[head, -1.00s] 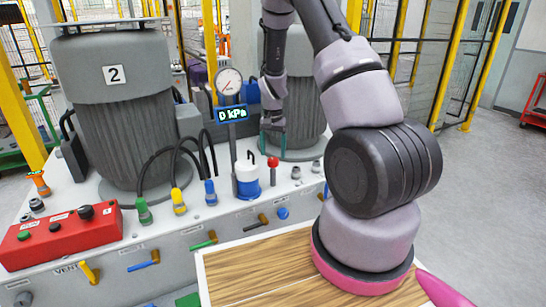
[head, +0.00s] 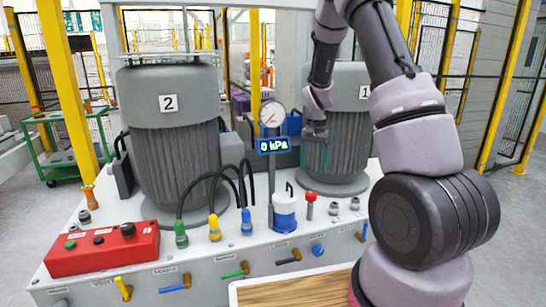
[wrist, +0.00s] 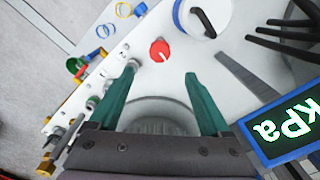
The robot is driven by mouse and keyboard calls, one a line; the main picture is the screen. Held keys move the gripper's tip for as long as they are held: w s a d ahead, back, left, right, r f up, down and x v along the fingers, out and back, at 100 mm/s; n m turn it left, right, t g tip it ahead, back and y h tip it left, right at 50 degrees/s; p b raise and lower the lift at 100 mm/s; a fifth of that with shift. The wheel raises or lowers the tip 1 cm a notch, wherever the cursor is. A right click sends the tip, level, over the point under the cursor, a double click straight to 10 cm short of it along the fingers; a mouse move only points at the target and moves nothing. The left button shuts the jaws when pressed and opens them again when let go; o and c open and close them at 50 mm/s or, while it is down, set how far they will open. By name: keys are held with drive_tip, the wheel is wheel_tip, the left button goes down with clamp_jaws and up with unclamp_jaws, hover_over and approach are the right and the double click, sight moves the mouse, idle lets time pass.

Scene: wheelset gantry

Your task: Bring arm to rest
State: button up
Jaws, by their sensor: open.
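My gripper shows in the wrist view (wrist: 155,90) with its two green fingers spread apart and nothing between them. Beyond the fingers are the white bench top and the round grey foot of a motor. In the head view my arm rises from the right and bends down. Its end hangs in front of the grey motor marked 1 (head: 350,135), to the right of the pressure gauge (head: 272,114). The fingers are hard to make out there. A red knob (wrist: 160,50) lies beyond the fingertips in the wrist view.
The motor marked 2 (head: 172,140) stands at left. The gauge display (head: 273,145) reads 0 kPa. A blue and white canister (head: 285,210), coloured hose plugs and a red button box (head: 103,247) stand on the bench. A wooden board (head: 300,292) is in front. Floor is clear at right.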

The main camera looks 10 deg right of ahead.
drive_tip(key=s+a+r+t+y, duration=0.1)
drive_tip(key=s+r, duration=0.3)
drive_tip(key=r, duration=0.3)
drive_tip(key=s+a+r+n+t, duration=0.1)
drive_tip(key=s+r, duration=0.2)
drive_tip(key=r, duration=0.4)
drive_tip(key=s+a+r+t+y, duration=0.1)
drive_tip(key=s+r, duration=0.3)
drive_tip(key=r, duration=0.3)
drive_tip(key=s+a+r+n+t, duration=0.1)
drive_tip(key=s+r, duration=0.3)
drive_tip(key=s, duration=0.4)
drive_tip(key=s+a+r+n+t, duration=0.1)
drive_tip(key=s+a+r+t, duration=0.1)
drive_tip(key=s, duration=0.6)
wheel_tip(320, 180, up, 2)
drive_tip(key=shift+t, duration=0.6)
